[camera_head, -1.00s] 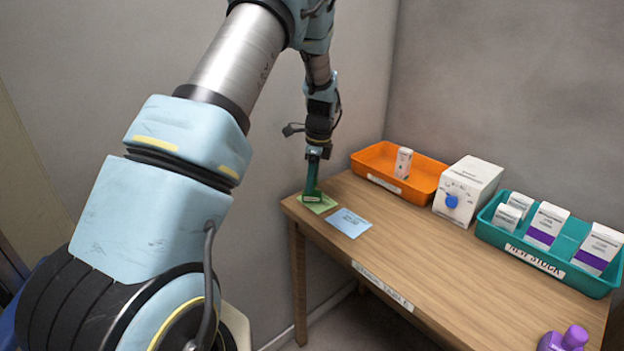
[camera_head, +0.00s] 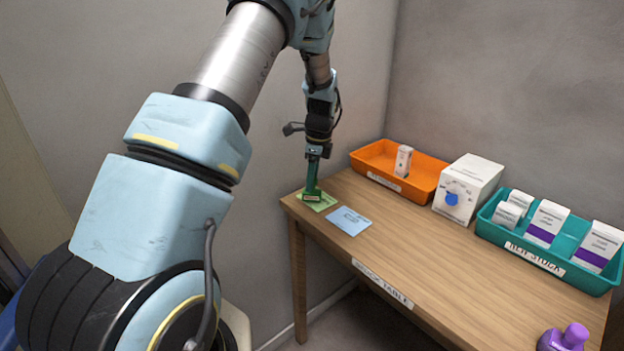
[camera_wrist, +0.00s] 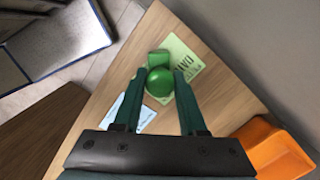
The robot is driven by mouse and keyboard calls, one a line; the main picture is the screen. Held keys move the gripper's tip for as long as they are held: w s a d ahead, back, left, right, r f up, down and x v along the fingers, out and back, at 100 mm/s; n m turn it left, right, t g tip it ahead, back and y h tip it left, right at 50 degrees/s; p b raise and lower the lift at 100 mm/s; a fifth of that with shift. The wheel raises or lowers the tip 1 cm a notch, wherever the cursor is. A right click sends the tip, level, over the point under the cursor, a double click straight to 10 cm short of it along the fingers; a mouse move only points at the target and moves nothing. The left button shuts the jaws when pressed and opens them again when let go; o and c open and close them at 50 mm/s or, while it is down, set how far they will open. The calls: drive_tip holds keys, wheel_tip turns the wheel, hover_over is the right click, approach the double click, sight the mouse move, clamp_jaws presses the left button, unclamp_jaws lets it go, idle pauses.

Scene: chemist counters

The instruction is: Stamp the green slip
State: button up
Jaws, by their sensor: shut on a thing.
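A green stamp (camera_wrist: 160,82) with a round knob and a block base is gripped between my gripper's dark green fingers (camera_wrist: 157,76). In the head view my gripper (camera_head: 313,172) points down at the far left corner of the table, with the stamp base (camera_head: 312,196) low over the green slip (camera_head: 328,204). In the wrist view the green slip (camera_wrist: 185,56) shows large dark lettering, and the stamp covers its left part. I cannot tell whether the stamp touches the paper.
A blue slip (camera_head: 349,221) lies beside the green one on the wooden table (camera_head: 400,250). An orange tray (camera_head: 429,174) with one box, a white box with a blue dial (camera_head: 478,180), a teal tray (camera_head: 536,256) of boxes and a purple stamp (camera_head: 565,339) stand rightward. The table's middle is clear.

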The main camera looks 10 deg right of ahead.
drive_tip(key=shift+f, duration=0.4)
idle(1.0)
drive_tip(key=shift+r, duration=0.1)
drive_tip(key=shift+r+p, duration=2.35)
drive_tip(key=shift+r, duration=1.2)
